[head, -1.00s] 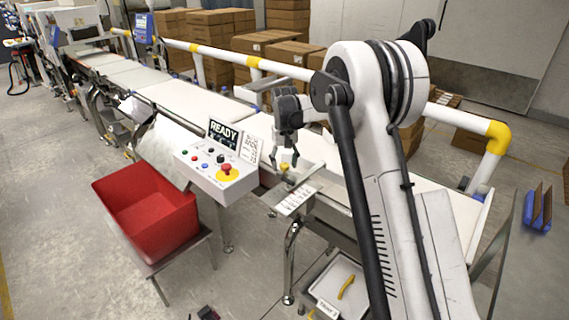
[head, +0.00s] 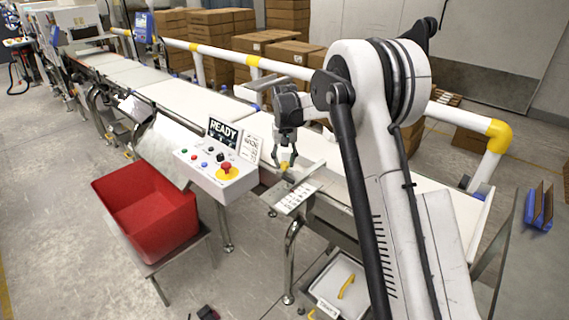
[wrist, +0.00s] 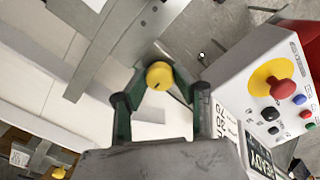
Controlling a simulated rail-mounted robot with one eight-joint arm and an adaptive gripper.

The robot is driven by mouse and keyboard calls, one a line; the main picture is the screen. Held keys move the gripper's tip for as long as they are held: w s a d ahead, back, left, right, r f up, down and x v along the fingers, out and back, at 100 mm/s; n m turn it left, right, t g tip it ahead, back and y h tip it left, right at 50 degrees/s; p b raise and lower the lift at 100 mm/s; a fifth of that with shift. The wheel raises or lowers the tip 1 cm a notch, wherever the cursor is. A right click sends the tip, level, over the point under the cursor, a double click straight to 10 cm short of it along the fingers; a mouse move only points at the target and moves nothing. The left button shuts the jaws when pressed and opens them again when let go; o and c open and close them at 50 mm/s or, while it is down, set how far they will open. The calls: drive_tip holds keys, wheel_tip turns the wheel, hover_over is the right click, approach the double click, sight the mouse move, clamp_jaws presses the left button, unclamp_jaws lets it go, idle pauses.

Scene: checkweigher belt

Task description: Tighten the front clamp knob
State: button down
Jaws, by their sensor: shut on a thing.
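The front clamp knob is a round yellow knob (wrist: 159,75) with a dark mark on its face, in the upper middle of the wrist view. In the head view it is a small yellow spot (head: 284,168) beside the belt's near edge, above a slotted metal plate (head: 297,198). My gripper (head: 286,161) points down over it, with its fingers closed in on the knob. In the wrist view the two dark green fingers flank the knob, one on each side. The fingers partly hide the knob in the head view.
A control box (head: 217,178) with a red-and-yellow stop button and a READY display stands close left of my gripper. A red bin (head: 150,205) is at lower left. The white belt (head: 185,102) runs behind. A tray (head: 338,283) holds a yellow-handled item below.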

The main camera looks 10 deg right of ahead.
sight(284, 163)
drive_tip(key=m+b, duration=0.2)
drive_tip(key=m, duration=0.3)
drive_tip(key=shift+f, duration=0.1)
drive_tip(key=m+b, duration=0.2)
drive_tip(key=m, duration=0.2)
drive_tip(key=shift+m, duration=0.3)
drive_tip(key=m+b, duration=0.1)
drive_tip(key=m, duration=0.3)
drive_tip(key=shift+m, duration=0.3)
drive_tip(key=m+b, duration=0.1)
drive_tip(key=m, duration=0.4)
drive_tip(key=c, duration=1.4)
unclamp_jaws()
wheel_tip(284, 163, up, 12)
drive_tip(key=shift+r, duration=0.15)
